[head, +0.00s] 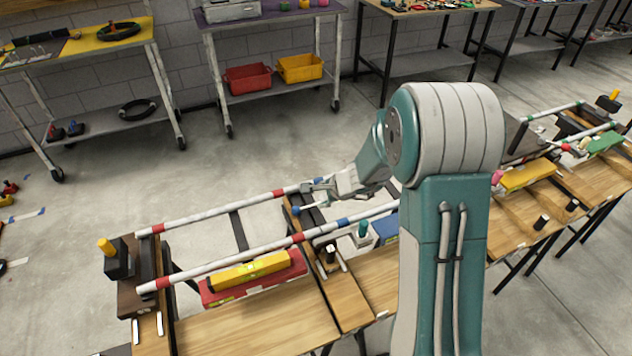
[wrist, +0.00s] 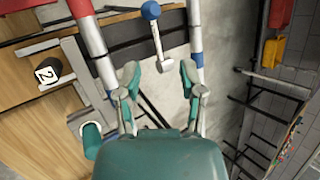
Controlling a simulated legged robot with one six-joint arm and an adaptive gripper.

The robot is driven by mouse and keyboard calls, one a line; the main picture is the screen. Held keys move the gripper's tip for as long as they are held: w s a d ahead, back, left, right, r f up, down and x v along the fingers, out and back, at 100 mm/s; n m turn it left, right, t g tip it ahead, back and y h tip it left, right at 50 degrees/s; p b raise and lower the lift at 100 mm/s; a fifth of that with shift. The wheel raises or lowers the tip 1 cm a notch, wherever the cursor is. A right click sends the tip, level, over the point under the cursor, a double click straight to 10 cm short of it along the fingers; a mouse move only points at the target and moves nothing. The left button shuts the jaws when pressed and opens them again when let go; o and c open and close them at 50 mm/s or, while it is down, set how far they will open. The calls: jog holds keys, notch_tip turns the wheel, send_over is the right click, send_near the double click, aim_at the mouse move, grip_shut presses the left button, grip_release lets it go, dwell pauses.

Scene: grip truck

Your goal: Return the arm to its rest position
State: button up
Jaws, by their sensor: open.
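My gripper (head: 322,192) is at the end of my bent arm, above the rail fixture on the workbench. In the wrist view my gripper (wrist: 158,80) has its two fingers apart, with nothing between the tips. A lever with a blue ball knob (wrist: 151,10) lies just ahead of the fingertips, and its metal end is close to the gap between them. The knob also shows in the head view (head: 296,210). I cannot tell whether a finger touches the striped rails beside it.
Striped rails (head: 218,214) run along the bench on both sides of the gripper. A yellow level (head: 250,271) lies on a red case (head: 222,293). A black block marked 2 (wrist: 47,72) stands nearby.

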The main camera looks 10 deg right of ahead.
jog(key=s+a+r+n, duration=0.4)
jog(key=s+r+n, duration=0.55)
jog(key=r, duration=0.65)
jog(key=s+d+r+n+h, duration=0.2)
jog(key=s+r+n, duration=0.1)
jog(key=s, duration=0.7)
jog(key=s+d+r+n+h, duration=0.2)
jog(key=s+d+r+n, duration=0.1)
jog(key=s, duration=0.7)
jog(key=shift+s+d+r+n+h, duration=0.35)
jog(key=shift+r+n+h, duration=0.05)
jog(key=shift+r+n, duration=0.1)
